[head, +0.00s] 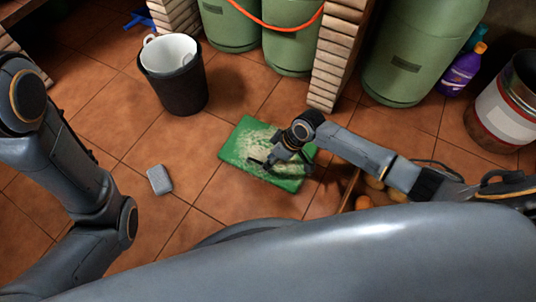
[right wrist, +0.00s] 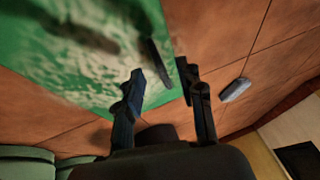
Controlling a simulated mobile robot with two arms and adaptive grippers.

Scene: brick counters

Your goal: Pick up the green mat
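The green mat (head: 241,139) lies on the tiled floor in the middle of the head view, its surface mottled with pale patches. My right gripper (head: 262,163) is over the mat near its left front part; the right forearm hides part of the mat's right side. In the right wrist view, the mat (right wrist: 85,80) fills the upper left, and the two fingers of my right gripper (right wrist: 158,82) stand apart near one of its edges with nothing seen held. I cannot tell whether they touch the mat. My left arm shows, but its gripper is out of view.
A grey block (head: 159,179) lies on the floor left of the mat. A black bucket (head: 182,92) holding a white container stands behind it. Green gas cylinders (head: 415,60), a brick pillar (head: 337,55), a purple bottle (head: 461,72) and a paint can (head: 503,110) stand at the back and right.

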